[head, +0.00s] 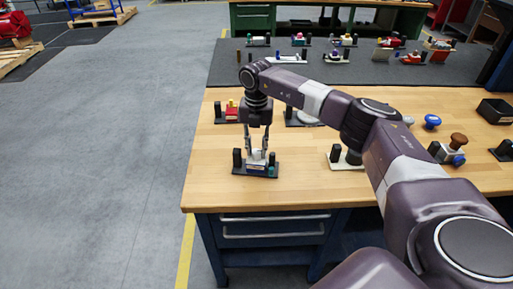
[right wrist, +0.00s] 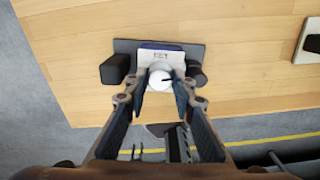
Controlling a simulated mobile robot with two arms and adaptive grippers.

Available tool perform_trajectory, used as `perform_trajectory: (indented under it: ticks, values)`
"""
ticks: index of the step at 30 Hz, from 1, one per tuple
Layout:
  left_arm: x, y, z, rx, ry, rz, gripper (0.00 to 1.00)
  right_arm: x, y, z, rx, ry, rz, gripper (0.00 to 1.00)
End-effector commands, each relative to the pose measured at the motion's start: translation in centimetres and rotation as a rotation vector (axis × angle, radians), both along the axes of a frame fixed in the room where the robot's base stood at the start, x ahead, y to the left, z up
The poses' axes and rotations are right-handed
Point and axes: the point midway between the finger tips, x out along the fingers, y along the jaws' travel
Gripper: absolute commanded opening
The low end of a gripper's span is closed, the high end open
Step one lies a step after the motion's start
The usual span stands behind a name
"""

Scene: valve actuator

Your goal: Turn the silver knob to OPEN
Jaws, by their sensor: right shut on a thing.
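The silver knob (right wrist: 160,77) is a round, pale cap with a small dark mark. It sits on a valve unit with a dark base (head: 240,170) near the front left corner of the wooden table. My right gripper (head: 257,152) points down over this unit. In the right wrist view its two fingers (right wrist: 161,92) are on either side of the knob, shut on it. A white label plate (right wrist: 160,56) lies beside the knob; its small lettering is hard to read. Any OPEN marking cannot be made out. My left gripper is not in view.
Black posts (right wrist: 114,69) flank the knob on the same base. Other units stand on the wooden table (head: 205,185), including a red one (head: 231,112) behind and a brown-knobbed one (head: 458,140) at right. A dark mat (head: 222,70) with several more lies behind.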

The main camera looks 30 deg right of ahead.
Motion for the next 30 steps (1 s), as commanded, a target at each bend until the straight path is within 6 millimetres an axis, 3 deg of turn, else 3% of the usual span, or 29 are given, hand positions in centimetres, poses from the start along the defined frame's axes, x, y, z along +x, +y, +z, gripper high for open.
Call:
perform_trajectory:
  ticks: [24, 25, 30]
  values:
    - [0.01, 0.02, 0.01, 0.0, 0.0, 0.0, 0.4, 0.06, 0.0, 0.11, 0.001, -0.002, 0.001, 0.0]
    - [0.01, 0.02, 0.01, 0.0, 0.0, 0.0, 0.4, 0.06, 0.0, 0.11, 0.001, -0.002, 0.001, 0.27]
    - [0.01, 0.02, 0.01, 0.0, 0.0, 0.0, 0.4, 0.04, -0.01, 0.08, 0.0, -0.001, 0.001, 0.41]
